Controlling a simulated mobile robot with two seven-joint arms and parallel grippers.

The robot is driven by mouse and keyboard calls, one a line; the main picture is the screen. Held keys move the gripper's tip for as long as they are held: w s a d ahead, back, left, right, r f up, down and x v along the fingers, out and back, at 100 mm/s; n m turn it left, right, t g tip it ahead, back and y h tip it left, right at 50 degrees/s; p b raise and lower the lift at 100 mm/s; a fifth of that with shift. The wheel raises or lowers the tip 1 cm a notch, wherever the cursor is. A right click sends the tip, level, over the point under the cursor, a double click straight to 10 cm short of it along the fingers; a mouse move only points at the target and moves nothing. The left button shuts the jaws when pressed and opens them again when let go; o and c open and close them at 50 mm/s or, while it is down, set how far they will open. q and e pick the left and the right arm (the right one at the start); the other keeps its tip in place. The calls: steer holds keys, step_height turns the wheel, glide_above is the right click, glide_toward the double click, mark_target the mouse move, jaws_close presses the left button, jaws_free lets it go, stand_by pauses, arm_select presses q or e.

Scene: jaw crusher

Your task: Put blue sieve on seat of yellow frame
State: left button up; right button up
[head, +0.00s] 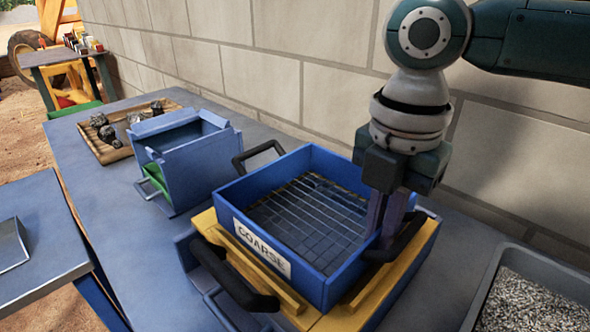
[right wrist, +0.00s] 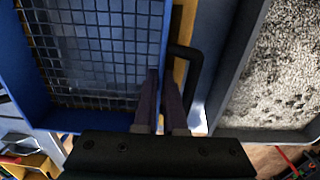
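The blue sieve (head: 262,255), a square box labelled COARSE with a wire mesh floor, sits over the yellow frame (head: 356,310); it looks roughly level. The yellow frame shows along its front and right sides, and most of its seat is hidden under the sieve. My right gripper (head: 382,232) points down at the sieve's right wall. In the right wrist view its two fingers (right wrist: 161,90) are close together on either side of the sieve wall (right wrist: 164,40), and the gripper looks shut on it. My left gripper is out of view.
Black handles (head: 235,275) stand out around the sieve and frame. A grey tray of gravel (head: 530,310) is close at the right. A blue crusher box (head: 195,165) and a wooden tray of rocks (head: 105,150) stand further left. A block wall (head: 320,75) runs behind the table.

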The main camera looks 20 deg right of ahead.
steer(key=o, duration=0.4)
steer(key=shift+r, duration=0.1)
step_height(320, 180, up, 12)
steer(key=shift+r+p, duration=0.1)
steer(key=shift+p, duration=0.7)
